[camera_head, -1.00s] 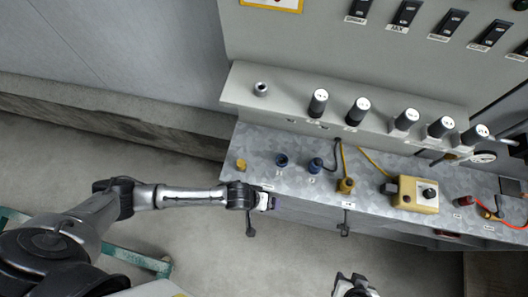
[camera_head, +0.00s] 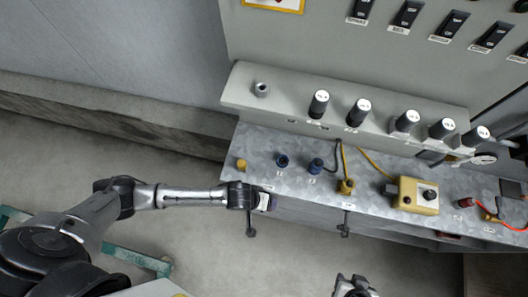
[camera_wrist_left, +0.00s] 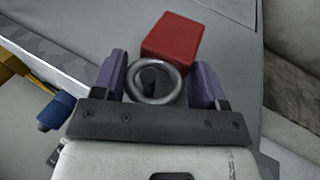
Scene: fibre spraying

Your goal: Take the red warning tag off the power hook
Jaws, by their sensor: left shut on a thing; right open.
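The red warning tag (camera_wrist_left: 172,37) shows in the left wrist view as a red block just beyond my fingertips, with a grey metal ring (camera_wrist_left: 154,97) on the near side. My left gripper (camera_wrist_left: 158,80) has its purple fingers shut on the ring, one on each side. A dark peg end (camera_wrist_left: 148,76), perhaps the power hook, shows inside the ring; I cannot tell whether the ring still hangs on it. In the head view my left gripper (camera_head: 268,202) is at the bench's front edge, and the tag is hidden there. My right gripper (camera_head: 352,287) is open at the bottom edge, away from the bench.
The metal bench (camera_head: 262,162) carries blue fittings (camera_head: 315,166), a yellow fitting (camera_head: 346,186) and a yellow box (camera_head: 413,196) with a knob. Several black-and-white cylinders (camera_head: 359,111) stand on the ledge behind. The floor (camera_head: 230,265) in front is clear between my arms.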

